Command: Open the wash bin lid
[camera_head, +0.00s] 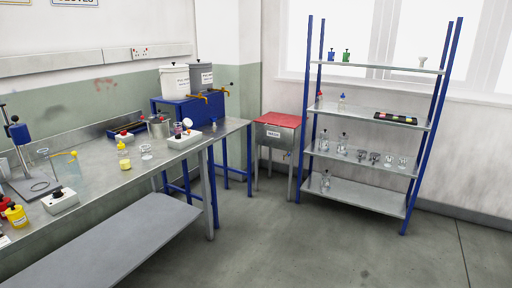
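The wash bin (272,144) is a grey metal box on legs, with a small white label on its front. It stands on the floor between the workbench and the shelf rack. Its red lid (281,119) lies flat across the top and looks closed. A small dark detail shows near the front top edge, too small to make out. Neither of my grippers is in view.
A steel workbench (110,180) with glassware and bottles runs along the left. A blue-post shelf rack (368,148) holds flasks and glasses right of the bin. The floor (300,240) in front is clear.

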